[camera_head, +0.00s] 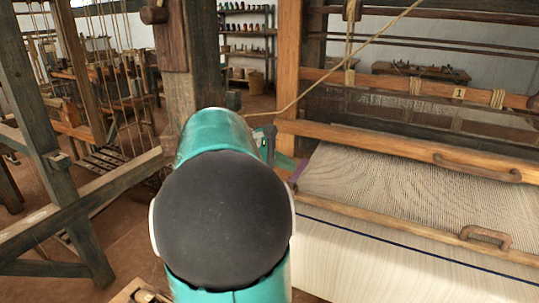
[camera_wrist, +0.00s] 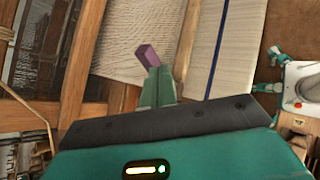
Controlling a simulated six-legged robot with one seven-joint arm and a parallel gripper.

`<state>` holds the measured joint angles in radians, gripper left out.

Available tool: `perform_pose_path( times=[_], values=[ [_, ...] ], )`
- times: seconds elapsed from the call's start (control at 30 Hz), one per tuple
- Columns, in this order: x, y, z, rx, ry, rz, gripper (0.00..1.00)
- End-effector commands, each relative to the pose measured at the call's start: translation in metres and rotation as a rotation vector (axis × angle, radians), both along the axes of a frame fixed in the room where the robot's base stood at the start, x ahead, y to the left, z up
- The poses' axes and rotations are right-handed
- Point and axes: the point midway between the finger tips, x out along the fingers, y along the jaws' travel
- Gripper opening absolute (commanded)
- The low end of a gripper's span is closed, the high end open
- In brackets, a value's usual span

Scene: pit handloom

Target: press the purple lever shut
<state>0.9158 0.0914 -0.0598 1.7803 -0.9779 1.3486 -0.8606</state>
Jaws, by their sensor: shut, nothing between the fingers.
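The purple lever (camera_wrist: 147,55) shows in the wrist view as a short purple block just beyond my fingertips, over the pale woven cloth. It looks very near the tips, but I cannot tell whether they touch. In the head view only a bit of green finger shows beside the loom post. The lever's pivot is not clear in either view.
The loom's wooden beams (camera_head: 400,138) cross above the woven cloth (camera_head: 390,190). A front rail with a wooden handle (camera_head: 485,237) runs along the cloth. A thick post (camera_head: 290,60) stands close by my arm. Another loom frame (camera_head: 45,150) stands at the left.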

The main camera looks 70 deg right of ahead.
Motion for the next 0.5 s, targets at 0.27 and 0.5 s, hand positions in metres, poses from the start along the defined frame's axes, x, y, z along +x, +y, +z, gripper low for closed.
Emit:
perform_pose_path(
  times=[0.27, 0.5],
  values=[
    [-0.019, -0.015, -0.017, 0.0, -0.001, 0.001, 0.0],
    [-0.019, -0.016, -0.018, -0.001, -0.002, 0.002, 0.0]
  ],
)
